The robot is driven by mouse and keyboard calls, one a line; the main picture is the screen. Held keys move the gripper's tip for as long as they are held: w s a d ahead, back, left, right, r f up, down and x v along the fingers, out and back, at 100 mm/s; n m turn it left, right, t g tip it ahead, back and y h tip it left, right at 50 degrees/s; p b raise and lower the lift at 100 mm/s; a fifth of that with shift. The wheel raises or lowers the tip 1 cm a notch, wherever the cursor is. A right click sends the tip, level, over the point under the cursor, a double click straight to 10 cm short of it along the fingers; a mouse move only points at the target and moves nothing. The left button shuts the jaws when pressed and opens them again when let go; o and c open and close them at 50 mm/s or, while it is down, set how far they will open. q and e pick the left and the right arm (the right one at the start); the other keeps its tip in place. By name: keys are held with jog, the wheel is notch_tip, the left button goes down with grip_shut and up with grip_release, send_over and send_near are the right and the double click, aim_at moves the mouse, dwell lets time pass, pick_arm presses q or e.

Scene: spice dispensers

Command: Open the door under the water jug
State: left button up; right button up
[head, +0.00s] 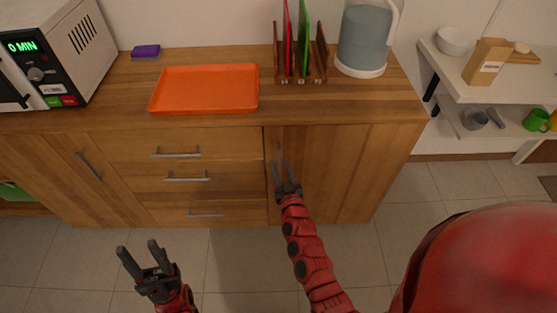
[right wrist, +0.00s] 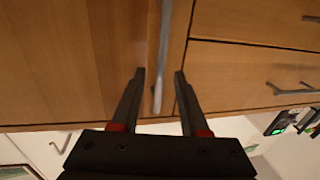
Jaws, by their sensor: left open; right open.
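The water jug (head: 366,38) stands on the wooden counter's right part. Below it is the closed wooden cabinet door (head: 325,170), with a vertical metal handle (head: 278,152) near its left edge. My right gripper (head: 283,163) is open at the handle's lower part. In the right wrist view, the handle (right wrist: 162,60) runs down into the gap between the two open fingers (right wrist: 158,75); the fingers are not shut on it, and I cannot tell whether either touches it. My left gripper (head: 137,248) is open and empty over the floor at the lower left.
Drawers with horizontal handles (head: 176,153) are left of the door. On the counter are a microwave (head: 50,45), an orange tray (head: 205,88) and a rack with red and green boards (head: 304,40). White shelves (head: 505,95) stand at right. The tiled floor (head: 225,265) before the cabinet is clear.

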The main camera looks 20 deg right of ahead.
jog(key=shift+w+d, duration=0.15)
jog(key=shift+w, duration=1.3)
grip_shut()
dwell(0.4)
